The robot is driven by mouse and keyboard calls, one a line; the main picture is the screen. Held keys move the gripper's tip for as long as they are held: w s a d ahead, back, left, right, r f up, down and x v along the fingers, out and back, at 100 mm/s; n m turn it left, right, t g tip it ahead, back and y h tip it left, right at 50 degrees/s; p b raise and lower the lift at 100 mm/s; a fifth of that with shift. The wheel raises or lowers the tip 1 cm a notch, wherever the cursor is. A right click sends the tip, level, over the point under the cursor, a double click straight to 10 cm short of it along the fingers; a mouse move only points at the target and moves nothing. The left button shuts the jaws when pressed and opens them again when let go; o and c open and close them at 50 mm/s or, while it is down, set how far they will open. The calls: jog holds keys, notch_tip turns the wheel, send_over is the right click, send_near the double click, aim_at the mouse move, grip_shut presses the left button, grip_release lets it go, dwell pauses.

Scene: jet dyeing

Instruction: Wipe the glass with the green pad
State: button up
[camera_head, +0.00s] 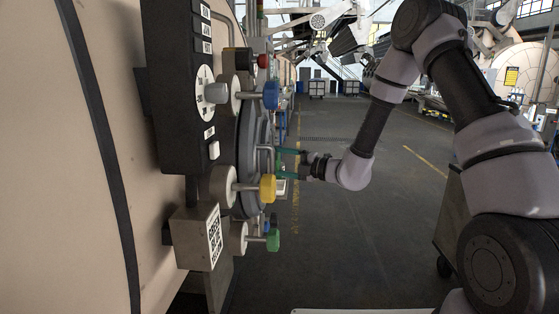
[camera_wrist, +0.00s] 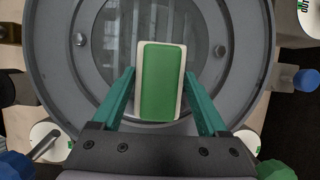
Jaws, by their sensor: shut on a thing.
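The green pad (camera_wrist: 162,82) has a pale backing and sits between the two teal fingers of my gripper (camera_wrist: 160,88) in the wrist view. My gripper is shut on it. The round glass (camera_wrist: 205,45) lies behind the pad, set in a grey metal ring (camera_wrist: 45,60). The pad covers part of the glass; I cannot tell whether it touches it. In the head view my gripper (camera_head: 283,163) reaches left to the machine's round door (camera_head: 247,150), seen nearly edge-on. The glass face is hidden there.
Blue (camera_head: 271,95), yellow (camera_head: 267,188) and green (camera_head: 273,240) knobs stick out beside the door. A black control panel (camera_head: 180,120) is above left, and a box with a printed code (camera_head: 196,238) is below. The floor (camera_head: 330,240) to the right is open.

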jog(key=shift+s, duration=0.35)
jog(key=d, duration=0.6)
dwell(0.3)
jog(key=shift+d, duration=0.1)
jog(key=shift+s+d, duration=0.1)
jog(key=shift+d, duration=1.3)
